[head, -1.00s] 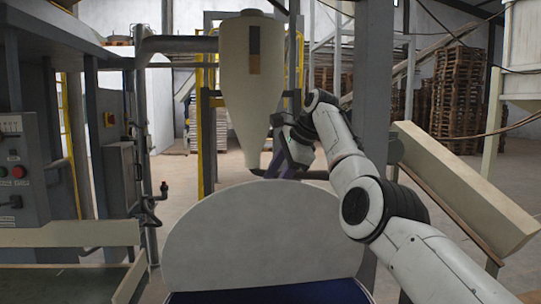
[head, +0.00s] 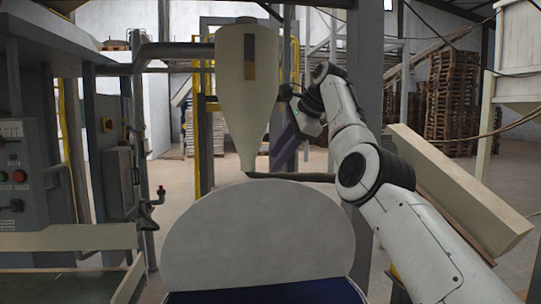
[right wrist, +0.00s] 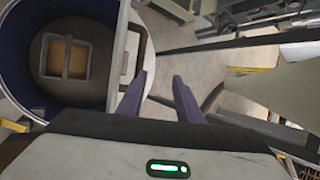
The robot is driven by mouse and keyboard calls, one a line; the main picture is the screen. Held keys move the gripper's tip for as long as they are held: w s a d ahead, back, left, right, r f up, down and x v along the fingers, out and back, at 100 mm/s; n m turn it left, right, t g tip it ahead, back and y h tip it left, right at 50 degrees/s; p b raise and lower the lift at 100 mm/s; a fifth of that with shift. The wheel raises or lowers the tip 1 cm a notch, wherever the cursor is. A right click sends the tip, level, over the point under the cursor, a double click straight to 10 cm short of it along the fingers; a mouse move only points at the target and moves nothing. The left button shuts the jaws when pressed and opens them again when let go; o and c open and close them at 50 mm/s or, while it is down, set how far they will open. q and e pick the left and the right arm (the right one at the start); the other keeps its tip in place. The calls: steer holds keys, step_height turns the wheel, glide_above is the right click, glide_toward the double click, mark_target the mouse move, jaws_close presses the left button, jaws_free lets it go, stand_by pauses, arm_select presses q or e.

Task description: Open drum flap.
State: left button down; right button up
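The drum flap (head: 258,235) is a pale grey half-round panel standing upright at the bottom centre of the head view. The dark blue drum (head: 265,297) shows just below it. In the right wrist view, the blue drum wall (right wrist: 14,55) curves round a brown inside with a framed rectangle, and a pale panel with a brown bar (right wrist: 141,48) stands at its right. My right gripper (head: 285,147) is above and beyond the flap's upper right edge, apart from it. Its purple fingers (right wrist: 159,84) are spread and empty. My left gripper is out of view.
A cream hopper (head: 247,95) hangs behind the flap. A grey control cabinet (head: 22,180) stands left, and a slanted beige chute (head: 465,190) lies right, behind my right arm. Pallets (head: 455,105) are stacked far back.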

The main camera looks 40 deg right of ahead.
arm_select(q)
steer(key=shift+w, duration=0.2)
arm_select(e)
steer(key=v, duration=1)
stand_by(0.5)
